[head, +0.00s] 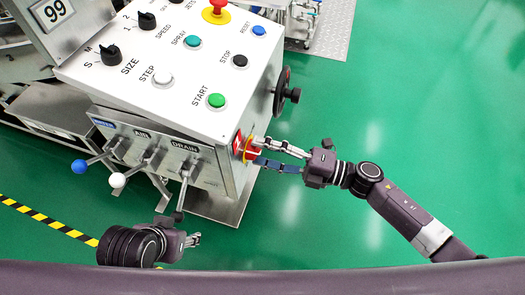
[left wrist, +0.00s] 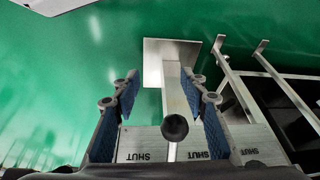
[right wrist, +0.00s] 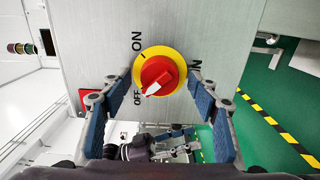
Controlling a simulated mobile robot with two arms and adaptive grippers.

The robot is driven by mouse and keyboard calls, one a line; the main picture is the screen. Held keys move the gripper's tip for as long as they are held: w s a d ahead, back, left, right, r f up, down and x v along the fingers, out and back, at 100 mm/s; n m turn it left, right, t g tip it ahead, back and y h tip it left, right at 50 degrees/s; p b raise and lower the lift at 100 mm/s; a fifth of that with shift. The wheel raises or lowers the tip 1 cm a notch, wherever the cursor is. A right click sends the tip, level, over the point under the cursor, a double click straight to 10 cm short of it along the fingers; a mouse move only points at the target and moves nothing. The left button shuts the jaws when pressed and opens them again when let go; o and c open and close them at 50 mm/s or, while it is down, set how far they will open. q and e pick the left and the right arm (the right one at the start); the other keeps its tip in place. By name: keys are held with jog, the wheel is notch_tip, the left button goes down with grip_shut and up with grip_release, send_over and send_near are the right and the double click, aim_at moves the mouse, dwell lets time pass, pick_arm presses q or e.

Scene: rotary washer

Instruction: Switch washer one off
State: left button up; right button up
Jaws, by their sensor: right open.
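The main switch is a red knob on a yellow disc (right wrist: 160,75) on the washer's metal side panel (right wrist: 215,30). Its white pointer points down-left toward the OFF label, away from ON. In the head view the switch (head: 247,148) is partly covered by my right gripper (head: 280,155). In the right wrist view my right gripper (right wrist: 155,98) is open, with one finger on either side of the knob and visible gaps to it. My left gripper (left wrist: 165,98) is open below the panel, its fingers on either side of a black-knobbed lever (left wrist: 175,127). I cannot tell whether they touch it.
The washer's white top panel (head: 175,65) carries several buttons, dials and a red emergency stop (head: 215,11). Levers with blue (head: 79,166) and white (head: 117,180) knobs stick out of the front. A black handwheel (head: 283,93) is on the right side. The green floor at right is clear.

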jog(key=v, duration=1.2)
